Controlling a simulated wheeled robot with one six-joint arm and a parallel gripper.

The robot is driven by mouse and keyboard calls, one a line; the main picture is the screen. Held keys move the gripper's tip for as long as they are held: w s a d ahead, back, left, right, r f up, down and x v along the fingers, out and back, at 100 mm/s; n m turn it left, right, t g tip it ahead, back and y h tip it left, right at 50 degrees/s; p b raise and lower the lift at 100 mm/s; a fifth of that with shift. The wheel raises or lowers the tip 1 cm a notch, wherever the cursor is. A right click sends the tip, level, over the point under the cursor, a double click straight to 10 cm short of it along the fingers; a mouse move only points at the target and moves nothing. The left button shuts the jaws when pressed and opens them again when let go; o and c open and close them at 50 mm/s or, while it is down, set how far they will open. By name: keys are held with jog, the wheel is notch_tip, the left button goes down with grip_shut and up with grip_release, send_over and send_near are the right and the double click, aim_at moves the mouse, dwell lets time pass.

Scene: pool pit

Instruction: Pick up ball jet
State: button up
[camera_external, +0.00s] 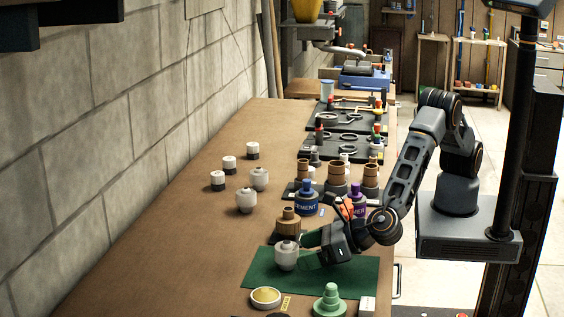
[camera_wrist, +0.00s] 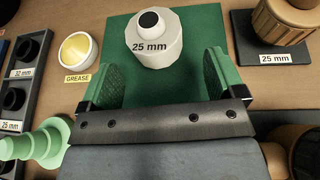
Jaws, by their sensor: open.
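A white faceted piece marked "25 mm" with a dark round opening, apparently the ball jet (camera_external: 286,257), stands on the green mat (camera_external: 357,275). In the wrist view the white piece (camera_wrist: 152,43) is at the top centre, just beyond and between the fingertips. My gripper (camera_external: 302,251) is low over the mat, on the right of the piece. Its green fingers are open, with empty mat between them in the wrist view (camera_wrist: 162,62). I cannot tell whether a finger touches the piece.
A grease tin (camera_wrist: 79,49) and a light green stepped cone (camera_external: 330,302) stand near the mat. A brown ribbed piece (camera_external: 288,222) stands just behind it. Blue (camera_external: 306,198) and purple (camera_external: 357,203) bottles are farther back.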

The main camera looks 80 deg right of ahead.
aim_at(287, 257)
jog(key=shift+p+x, duration=0.55)
jog(key=shift+x, duration=2.05)
jog(key=shift+a, duration=0.1)
jog(key=c, duration=1)
jog(key=shift+r, duration=0.1)
